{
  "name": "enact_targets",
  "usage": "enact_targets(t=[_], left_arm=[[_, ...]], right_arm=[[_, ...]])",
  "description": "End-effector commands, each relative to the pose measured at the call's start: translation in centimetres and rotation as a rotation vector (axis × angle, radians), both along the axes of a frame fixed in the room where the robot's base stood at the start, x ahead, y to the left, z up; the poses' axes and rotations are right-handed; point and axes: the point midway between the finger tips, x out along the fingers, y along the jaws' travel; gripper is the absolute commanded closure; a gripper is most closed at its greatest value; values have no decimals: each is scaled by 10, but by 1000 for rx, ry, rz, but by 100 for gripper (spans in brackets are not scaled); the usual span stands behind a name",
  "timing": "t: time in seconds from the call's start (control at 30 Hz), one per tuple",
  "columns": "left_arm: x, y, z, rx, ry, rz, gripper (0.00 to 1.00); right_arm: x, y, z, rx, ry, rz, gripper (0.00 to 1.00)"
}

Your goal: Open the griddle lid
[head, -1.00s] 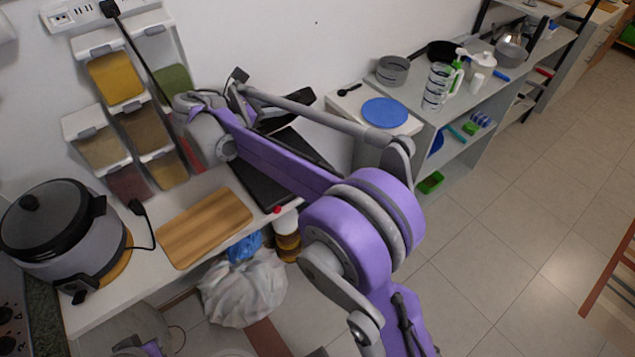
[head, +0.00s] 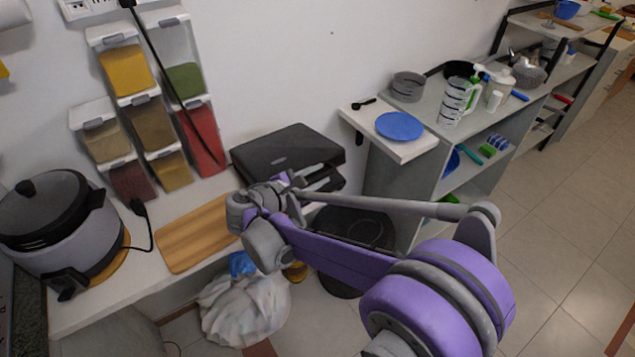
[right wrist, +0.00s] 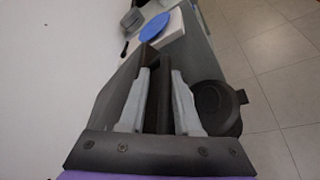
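The black griddle (head: 285,150) sits at the right end of the white counter, against the wall. Its lid looks down over the base; my gripper hides part of the front, so I cannot tell if there is a small gap. My right gripper (head: 322,181) is at the griddle's front right, fingers pointing right. In the right wrist view its two grey fingers (right wrist: 160,101) are apart, with a dark bar, perhaps part of the griddle, showing between them. Contact cannot be told. My left gripper is not in view.
A wooden board (head: 195,232) and a rice cooker (head: 60,225) stand left on the counter, below the spice dispensers (head: 150,125). A black round stool (head: 352,232) is below right. A blue plate (head: 400,126) lies on the shelf to the right.

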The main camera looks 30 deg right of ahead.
Motion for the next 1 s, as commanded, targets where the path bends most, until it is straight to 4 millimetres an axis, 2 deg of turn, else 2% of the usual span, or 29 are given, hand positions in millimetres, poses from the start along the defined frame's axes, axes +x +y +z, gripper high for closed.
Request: enact_targets(t=[0.47,1.0], left_arm=[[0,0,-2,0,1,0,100],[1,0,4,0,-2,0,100]], right_arm=[[-2,1,-4,1,-21,2,70],[-14,34,7,2,-21,3,70]])
